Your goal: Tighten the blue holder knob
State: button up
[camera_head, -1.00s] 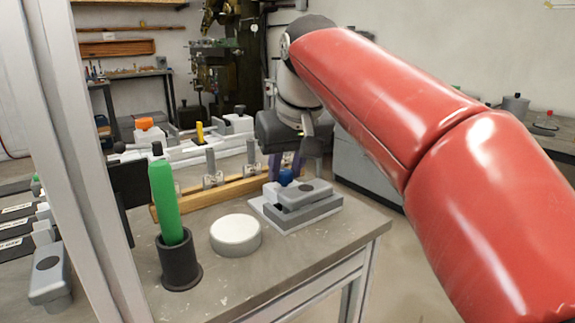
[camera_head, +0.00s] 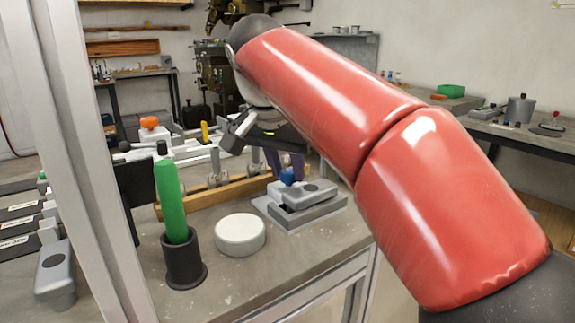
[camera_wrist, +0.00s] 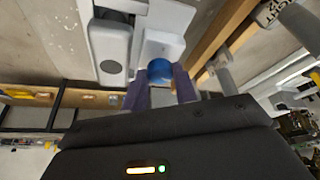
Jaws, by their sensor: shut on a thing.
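The blue knob (camera_head: 287,177) sits at the back of a grey holder block (camera_head: 305,196) on a pale base plate (camera_head: 276,214), near the right end of the bench. My gripper (camera_head: 285,166) has purple fingers and comes down on the knob from above. In the wrist view the blue knob (camera_wrist: 160,70) lies between the two purple fingertips (camera_wrist: 160,88), which are shut on it. The grey block (camera_wrist: 110,45) is beside it there. The inner contact faces are partly hidden.
A green-handled tool (camera_head: 170,200) stands in a dark cup (camera_head: 184,262), with a round white disc (camera_head: 239,235) beside it. A wooden rail (camera_head: 230,190) with several metal clamps runs behind. A pale frame post (camera_head: 85,150) stands at left. Bare bench lies in front.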

jog(key=shift+m, duration=0.6)
jog(key=o, duration=1)
jog(key=shift+c, duration=0.2)
